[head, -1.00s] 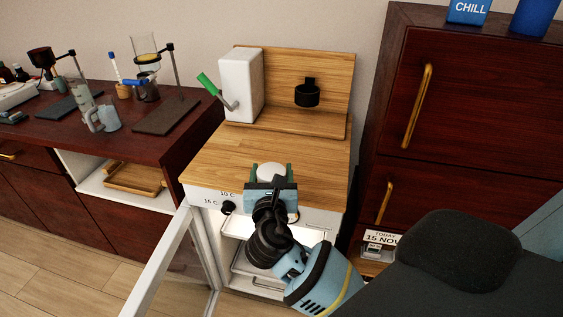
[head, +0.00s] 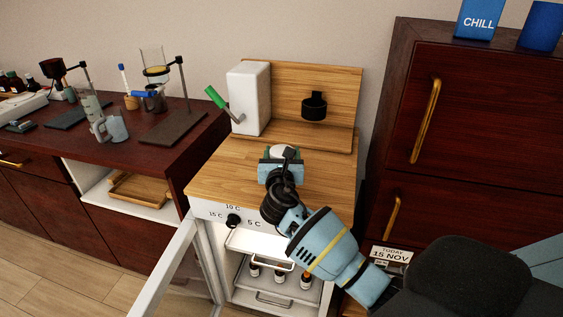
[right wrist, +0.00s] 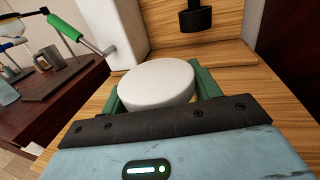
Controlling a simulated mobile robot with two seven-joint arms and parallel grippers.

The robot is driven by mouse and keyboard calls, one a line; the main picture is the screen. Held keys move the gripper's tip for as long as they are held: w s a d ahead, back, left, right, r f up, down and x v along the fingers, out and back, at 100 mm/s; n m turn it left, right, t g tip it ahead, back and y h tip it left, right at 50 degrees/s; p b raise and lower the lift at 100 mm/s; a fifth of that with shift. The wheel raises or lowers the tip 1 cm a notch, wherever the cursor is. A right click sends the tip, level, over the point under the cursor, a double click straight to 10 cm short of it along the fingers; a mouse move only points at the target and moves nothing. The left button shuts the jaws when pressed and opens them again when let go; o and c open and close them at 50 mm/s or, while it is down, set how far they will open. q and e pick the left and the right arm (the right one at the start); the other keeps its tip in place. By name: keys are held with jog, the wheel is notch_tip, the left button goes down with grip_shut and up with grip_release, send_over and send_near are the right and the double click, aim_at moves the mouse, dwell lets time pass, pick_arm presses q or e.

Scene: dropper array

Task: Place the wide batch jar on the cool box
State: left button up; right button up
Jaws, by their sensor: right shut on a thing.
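The wide batch jar (head: 282,151) shows as a round white lid between the green fingers of my right gripper (head: 281,157). In the right wrist view the white lid (right wrist: 157,82) fills the space between the fingers, and the jar's body is hidden. My right gripper is shut on the jar over the wooden top of the cool box (head: 222,180). I cannot tell whether the jar touches the top. The cool box has a temperature dial, and its glass door stands open at the front left. My left gripper is not in view.
A white dispenser (head: 249,98) with a green handle and a black ring holder (head: 314,106) stand at the back of the cool box. Small bottles (head: 279,277) stand inside. A dark cabinet (head: 468,110) rises at right. The wooden top beside the gripper is clear.

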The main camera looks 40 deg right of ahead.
jog(key=shift+x, duration=1.2)
jog(key=shift+f+b, duration=0.5)
jog(key=shift+f, duration=1.3)
jog(key=shift+f, duration=0.2)
jog(key=o, duration=1.2)
jog(key=shift+r, duration=0.1)
jog(key=shift+s+a, duration=0.1)
jog(key=shift+s, duration=0.1)
jog(key=p+v, duration=0.1)
jog(key=v, duration=1)
jog(key=shift+s+a, duration=0.2)
jog(key=shift+s, duration=0.1)
